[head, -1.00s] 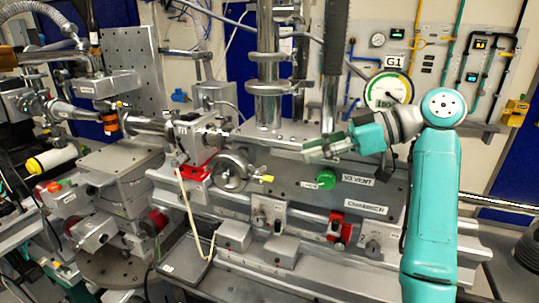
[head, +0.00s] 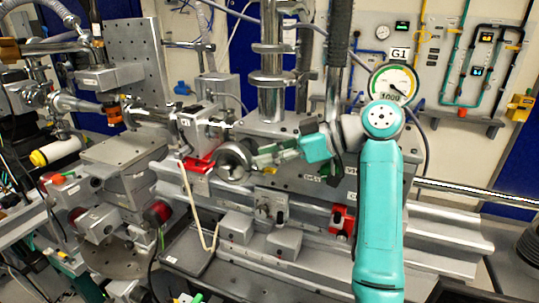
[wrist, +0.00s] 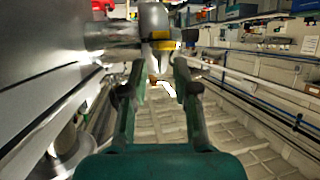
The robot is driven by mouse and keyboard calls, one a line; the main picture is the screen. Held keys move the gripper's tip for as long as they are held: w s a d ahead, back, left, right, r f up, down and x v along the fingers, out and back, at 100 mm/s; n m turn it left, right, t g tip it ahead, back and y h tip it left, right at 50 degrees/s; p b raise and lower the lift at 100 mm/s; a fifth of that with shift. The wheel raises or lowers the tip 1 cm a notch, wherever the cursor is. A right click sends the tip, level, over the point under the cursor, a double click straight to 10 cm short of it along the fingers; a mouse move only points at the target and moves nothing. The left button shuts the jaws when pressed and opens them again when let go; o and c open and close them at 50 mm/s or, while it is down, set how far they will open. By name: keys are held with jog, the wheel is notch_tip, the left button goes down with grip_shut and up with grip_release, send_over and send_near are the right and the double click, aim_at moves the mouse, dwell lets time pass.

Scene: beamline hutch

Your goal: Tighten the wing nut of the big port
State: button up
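The big port (head: 233,160) is a round metal flange on the side of the grey chamber in the head view. A small yellow piece (head: 268,170), likely the wing nut, shows at its right, beside my gripper (head: 256,158). In the wrist view, a yellow band (wrist: 165,45) crosses a metal cylinder (wrist: 154,20) just beyond my fingertips. My gripper (wrist: 159,72) also shows there with its two fingers spread apart and nothing clearly held between them. I cannot tell whether a finger touches the yellow piece.
The round gauge G1 (head: 393,86) is behind my arm. A red clamp (head: 342,220) and grey blocks (head: 284,244) sit on the rail below. A pale hose (head: 192,205) hangs left of the port.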

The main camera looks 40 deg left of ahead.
grip_shut()
jog(key=shift+s+m+t, duration=0.1)
jog(key=shift+m+t, duration=0.2)
jog(key=shift+t, duration=0.1)
jog(key=m+t, duration=0.2)
jog(key=t, duration=0.1)
jog(key=m+t+y, duration=0.1)
jog(key=m, duration=0.1)
jog(key=shift+s+d+t, duration=0.1)
jog(key=shift+s+t, duration=0.3)
jog(key=m+t, duration=0.2)
jog(key=t, duration=0.1)
jog(key=m+t, duration=0.1)
jog(key=m, duration=0.1)
jog(key=shift+s+t+h, duration=0.3)
jog(key=shift+h, duration=0.1)
jog(key=shift+m+t, duration=0.3)
jog(key=shift+m, duration=0.1)
grip_release()
